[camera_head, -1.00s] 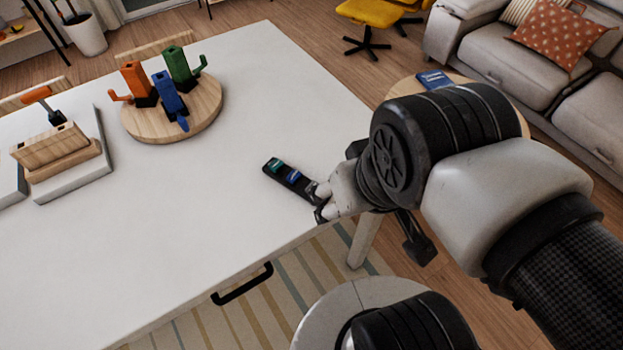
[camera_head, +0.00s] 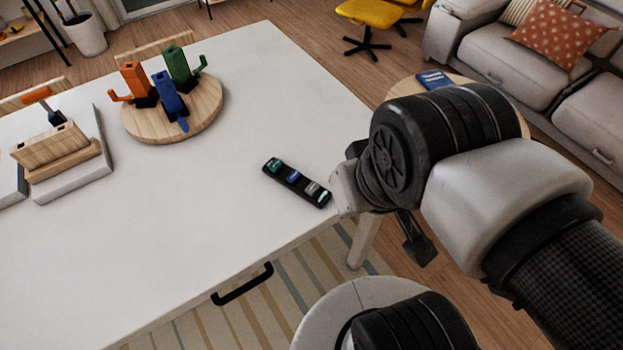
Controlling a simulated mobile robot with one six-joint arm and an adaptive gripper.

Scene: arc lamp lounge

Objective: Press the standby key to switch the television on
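A black remote (camera_head: 285,175) lies flat on the white table near its right corner. Its row of keys runs from teal at the far end through blue and grey to a pale one at the near end. I cannot tell which is the standby key. My gripper (camera_head: 344,190) is just right of the remote's near end, at the table edge. Its fingers are hidden behind its own body and wrist, so its opening does not show. A small gap seems to lie between it and the remote. No television is in view.
The white table (camera_head: 235,90) carries a round wooden board (camera_head: 201,120) with orange, blue and green items, and a wooden block (camera_head: 48,150) on a pale slab at left. A small round table with a blue item (camera_head: 434,79) stands behind my arm. Mid-table is clear.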

